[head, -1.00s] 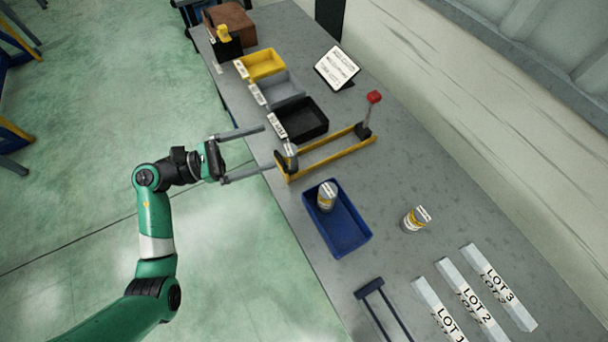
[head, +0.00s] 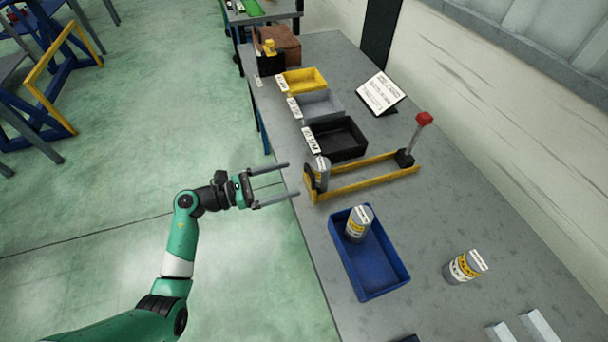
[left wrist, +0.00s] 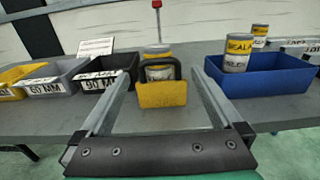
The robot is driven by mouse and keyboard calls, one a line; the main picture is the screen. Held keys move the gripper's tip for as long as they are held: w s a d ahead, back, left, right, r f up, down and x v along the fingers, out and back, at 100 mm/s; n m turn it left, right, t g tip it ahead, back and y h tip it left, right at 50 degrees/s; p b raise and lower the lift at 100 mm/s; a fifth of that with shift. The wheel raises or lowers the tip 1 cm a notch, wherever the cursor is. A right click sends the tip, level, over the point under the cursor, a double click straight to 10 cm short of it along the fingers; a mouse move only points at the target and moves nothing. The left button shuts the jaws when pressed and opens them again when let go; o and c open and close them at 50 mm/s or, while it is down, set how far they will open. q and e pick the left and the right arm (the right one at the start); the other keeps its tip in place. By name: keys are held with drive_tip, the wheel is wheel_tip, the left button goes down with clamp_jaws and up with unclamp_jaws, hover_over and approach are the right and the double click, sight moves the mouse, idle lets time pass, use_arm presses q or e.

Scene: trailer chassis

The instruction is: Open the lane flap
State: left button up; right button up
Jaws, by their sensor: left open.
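The yellow-railed lane (head: 365,182) lies across the grey bench, its near end at the bench's left edge. A dark arched handle (left wrist: 158,62) stands over a yellow plate (left wrist: 162,95) at that near end; I take this for the lane flap, upright across the lane. A grey can (head: 322,174) with a yellow-and-white label stands just behind it and also shows through the arch in the left wrist view. My left gripper (head: 292,180) is open and empty in front of the near end, fingers pointing at it. In the left wrist view the plate sits between the fingers (left wrist: 160,80), with no contact visible.
A blue bin (head: 374,282) holding a can (head: 358,224) stands nearer. Black (head: 338,138), grey (head: 318,104) and yellow (head: 303,80) bins stand beyond. A red-topped lever (head: 415,138) rises at the lane's far end. Another can (head: 462,267) stands right of the blue bin.

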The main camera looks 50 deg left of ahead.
use_arm(q)
drive_tip(key=x, duration=0.5)
drive_tip(key=shift+w+d+b, duration=0.1)
drive_tip(key=shift+w+b, duration=0.15)
drive_tip(key=shift+b, duration=0.15)
clamp_jaws()
